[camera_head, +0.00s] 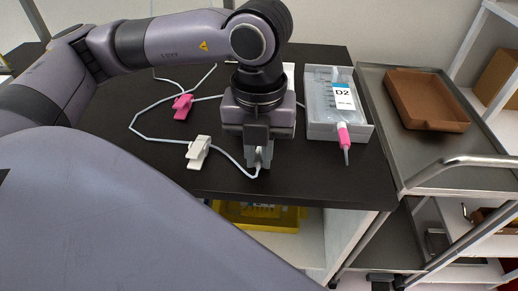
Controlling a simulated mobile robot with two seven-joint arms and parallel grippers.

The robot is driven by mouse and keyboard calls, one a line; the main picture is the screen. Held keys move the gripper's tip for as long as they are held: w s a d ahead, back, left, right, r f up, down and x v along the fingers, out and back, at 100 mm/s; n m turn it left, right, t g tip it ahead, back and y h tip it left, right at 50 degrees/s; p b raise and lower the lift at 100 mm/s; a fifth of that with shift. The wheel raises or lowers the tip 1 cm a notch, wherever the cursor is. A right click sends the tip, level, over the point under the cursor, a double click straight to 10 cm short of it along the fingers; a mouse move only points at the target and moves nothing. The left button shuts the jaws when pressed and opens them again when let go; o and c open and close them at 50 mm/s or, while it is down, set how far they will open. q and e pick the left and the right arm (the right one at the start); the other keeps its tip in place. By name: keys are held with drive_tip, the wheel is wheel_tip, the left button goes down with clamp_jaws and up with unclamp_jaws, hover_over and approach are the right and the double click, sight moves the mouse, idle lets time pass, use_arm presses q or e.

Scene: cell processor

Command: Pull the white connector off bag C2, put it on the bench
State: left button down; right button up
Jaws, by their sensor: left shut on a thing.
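My left gripper (258,158) points down near the front edge of the dark bench (150,150). It is shut on a small pale piece at the end of a thin white tube; this looks like the white connector (259,152), mostly covered by the fingers. The tube (232,159) runs left from it to a white clamp (198,152) and on around to a pink clamp (182,106). Bag C2 cannot be made out; a white edge shows behind my gripper, mostly hidden by my arm. My right gripper is not in view.
A white tray (325,131) holding a bag labelled D2 (343,93), with a pink connector (343,134), stands close to the right of my gripper. A metal cart (395,156) with a brown tray (425,100) is further right. A yellow bin (235,214) sits below the bench.

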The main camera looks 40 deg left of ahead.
sight(259, 159)
use_arm(q)
drive_tip(key=shift+f+b, duration=0.4)
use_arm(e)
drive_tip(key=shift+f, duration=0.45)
use_arm(q)
drive_tip(key=c, duration=1.1)
unclamp_jaws()
drive_tip(key=shift+o, duration=0.2)
drive_tip(key=shift+r, duration=0.45)
wheel_tip(259, 159, up, 6)
drive_tip(key=shift+r+p, duration=0.15)
drive_tip(key=shift+p, duration=0.15)
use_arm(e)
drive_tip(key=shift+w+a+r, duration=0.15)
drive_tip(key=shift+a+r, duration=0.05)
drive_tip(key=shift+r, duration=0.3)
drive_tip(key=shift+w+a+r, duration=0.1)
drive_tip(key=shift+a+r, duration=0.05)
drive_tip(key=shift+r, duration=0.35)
